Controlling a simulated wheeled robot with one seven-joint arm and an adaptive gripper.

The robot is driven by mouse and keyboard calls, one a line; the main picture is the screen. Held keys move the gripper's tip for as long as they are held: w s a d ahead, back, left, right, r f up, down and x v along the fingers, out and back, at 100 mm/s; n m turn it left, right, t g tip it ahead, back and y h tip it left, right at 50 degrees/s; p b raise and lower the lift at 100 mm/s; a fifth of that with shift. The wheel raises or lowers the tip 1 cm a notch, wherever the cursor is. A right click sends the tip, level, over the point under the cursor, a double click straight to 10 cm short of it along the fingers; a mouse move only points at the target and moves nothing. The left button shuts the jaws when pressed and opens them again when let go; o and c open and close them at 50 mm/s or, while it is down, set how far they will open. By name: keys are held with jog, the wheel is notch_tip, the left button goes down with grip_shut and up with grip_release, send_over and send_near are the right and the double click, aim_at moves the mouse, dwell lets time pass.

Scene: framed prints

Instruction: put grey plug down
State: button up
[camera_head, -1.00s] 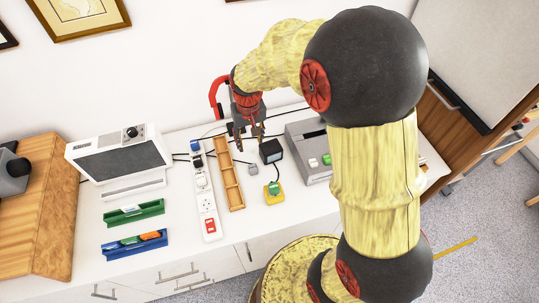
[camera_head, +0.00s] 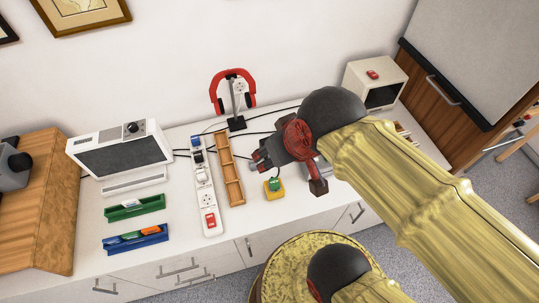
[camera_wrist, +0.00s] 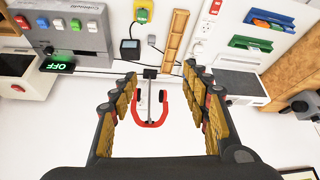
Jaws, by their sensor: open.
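A small grey plug (camera_wrist: 151,39) lies on the white counter, between the wooden tray and a black box in the wrist view. In the head view my arm and gripper cover that spot. My gripper (camera_wrist: 160,75) is open and empty, with its fingers spread wide and nothing between them. It is apart from the plug. In the head view my gripper (camera_head: 258,160) is above the counter, right of the wooden tray (camera_head: 231,172).
A white power strip (camera_head: 206,190) lies left of the tray. A yellow box with a green top (camera_head: 274,189) is near the front. Red headphones (camera_head: 232,76) hang on a stand behind. A grey switch box (camera_wrist: 75,32) shows in the wrist view. Cables cross the counter.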

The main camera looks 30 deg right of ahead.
notch_tip(320, 180, down, 9)
jog(key=w+g, duration=0.3)
jog(key=m+g+b, duration=0.1)
jog(key=m+b, duration=0.1)
send_near(254, 163)
jog(key=f, duration=0.2)
jog(key=shift+s, duration=0.15)
jog(key=f, duration=0.2)
jog(key=w+f+b, duration=0.1)
jog(key=f, duration=0.2)
jog(key=f+b, duration=0.1)
jog(key=f, duration=0.1)
jog(key=shift+w+a+f, duration=0.1)
jog(key=shift+w+f, duration=0.1)
jog(key=shift+w, duration=0.1)
jog(key=shift+c, duration=1.2)
jog(key=shift+r, duration=0.1)
grip_shut()
